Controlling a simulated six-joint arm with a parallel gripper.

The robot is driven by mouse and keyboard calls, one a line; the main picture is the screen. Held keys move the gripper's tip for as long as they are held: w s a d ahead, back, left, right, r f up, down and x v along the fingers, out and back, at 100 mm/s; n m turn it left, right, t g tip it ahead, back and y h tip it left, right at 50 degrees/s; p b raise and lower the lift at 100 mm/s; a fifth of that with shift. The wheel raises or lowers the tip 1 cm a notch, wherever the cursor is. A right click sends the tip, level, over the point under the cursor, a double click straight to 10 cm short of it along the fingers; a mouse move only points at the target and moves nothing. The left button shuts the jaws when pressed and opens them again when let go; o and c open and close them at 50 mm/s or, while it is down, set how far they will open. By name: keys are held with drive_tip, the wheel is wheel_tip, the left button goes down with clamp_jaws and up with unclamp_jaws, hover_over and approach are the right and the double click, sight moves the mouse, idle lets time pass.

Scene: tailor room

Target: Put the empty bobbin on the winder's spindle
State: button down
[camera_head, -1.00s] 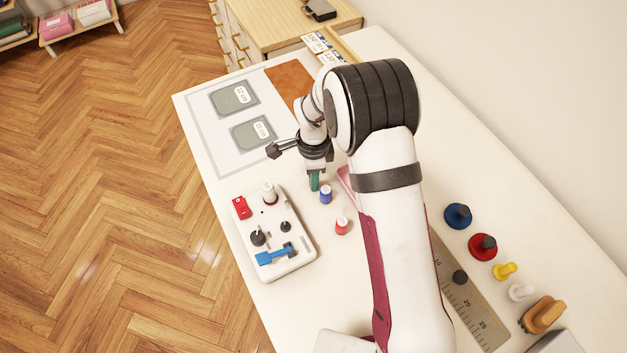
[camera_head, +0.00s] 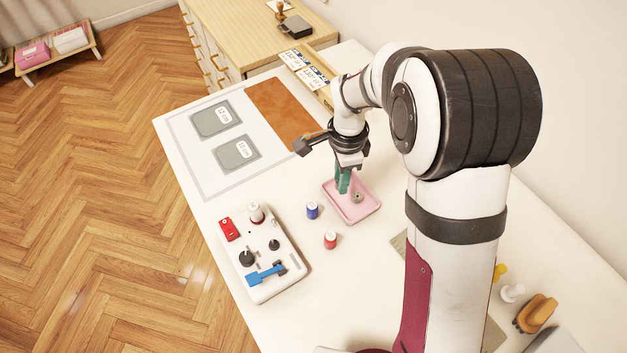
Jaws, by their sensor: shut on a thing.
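My gripper (camera_head: 343,186) points down at the pink tray (camera_head: 366,213), its green fingers over the left part of it. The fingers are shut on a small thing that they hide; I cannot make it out. A small grey round piece (camera_head: 357,196), perhaps a bobbin, shows in the tray just right of the fingertips. The white winder (camera_head: 283,284) stands to the left and nearer, apart from the gripper. Which post is the spindle is too small to tell.
A blue spool (camera_head: 312,210) and a red spool (camera_head: 330,240) stand upright between winder and tray. A white mat with grey cards (camera_head: 216,118) and a brown patch (camera_head: 284,112) lie behind. A yellow peg, white peg and orange-brown object (camera_head: 536,313) are at the right.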

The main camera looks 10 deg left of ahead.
drive_tip(key=s+a+n, duration=0.3)
drive_tip(key=s, duration=0.1)
drive_tip(key=s+a+r+n, duration=0.1)
drive_tip(key=s+a+n, duration=0.2)
drive_tip(key=s+a, duration=0.1)
drive_tip(key=s+a+r+n, duration=0.1)
drive_tip(key=s+a+n, duration=0.2)
drive_tip(key=s+a, duration=0.1)
drive_tip(key=shift+s+a+r, duration=0.15)
drive_tip(key=shift+s, duration=0.75)
drive_tip(key=shift+f, duration=2.7)
drive_tip(key=shift+f, duration=0.6)
drive_tip(key=c, duration=1)
unclamp_jaws()
